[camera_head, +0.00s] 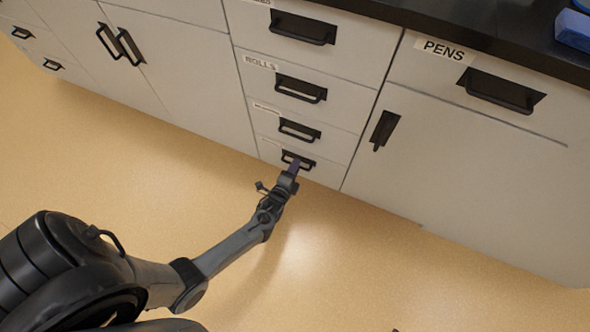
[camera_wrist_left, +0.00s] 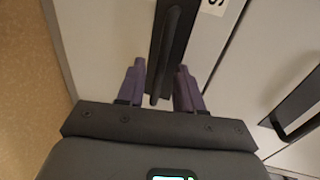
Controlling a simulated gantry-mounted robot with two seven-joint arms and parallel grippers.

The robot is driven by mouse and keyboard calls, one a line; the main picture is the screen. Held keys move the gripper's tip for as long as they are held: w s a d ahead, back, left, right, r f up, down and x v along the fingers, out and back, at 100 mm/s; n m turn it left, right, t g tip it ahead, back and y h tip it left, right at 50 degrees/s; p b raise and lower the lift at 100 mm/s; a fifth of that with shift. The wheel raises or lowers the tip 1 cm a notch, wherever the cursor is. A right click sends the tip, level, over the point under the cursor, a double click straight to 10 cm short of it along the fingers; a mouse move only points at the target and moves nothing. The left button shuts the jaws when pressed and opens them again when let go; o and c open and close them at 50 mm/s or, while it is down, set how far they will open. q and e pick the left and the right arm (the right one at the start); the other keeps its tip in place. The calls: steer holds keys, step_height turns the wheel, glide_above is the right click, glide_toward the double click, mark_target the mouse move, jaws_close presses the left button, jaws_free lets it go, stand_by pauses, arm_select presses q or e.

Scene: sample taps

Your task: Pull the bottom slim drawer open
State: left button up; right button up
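The bottom slim drawer (camera_head: 325,174) is the lowest pale front in the middle drawer stack, and it looks flush with the cabinet. Its black handle (camera_head: 299,158) is partly covered by my left gripper (camera_head: 293,169), which reaches it from below. In the left wrist view, the dark handle (camera_wrist_left: 172,50) runs up between the two purple fingers of my left gripper (camera_wrist_left: 160,88). The fingers stand apart, one on each side of the handle, with visible gaps. I cannot tell how deep they reach around it. My right gripper does not show.
Above are more drawers with black handles, one labelled ROLLS (camera_head: 262,62). To the right is a cabinet door (camera_head: 440,165) with a handle (camera_head: 384,130), under a PENS drawer (camera_head: 445,49). A black countertop (camera_head: 450,22) runs above. The tan floor (camera_head: 330,260) in front is clear.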

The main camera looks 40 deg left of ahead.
arm_select(q)
steer(key=shift+w+a, duration=0.1)
jaws_close()
stand_by(1.5)
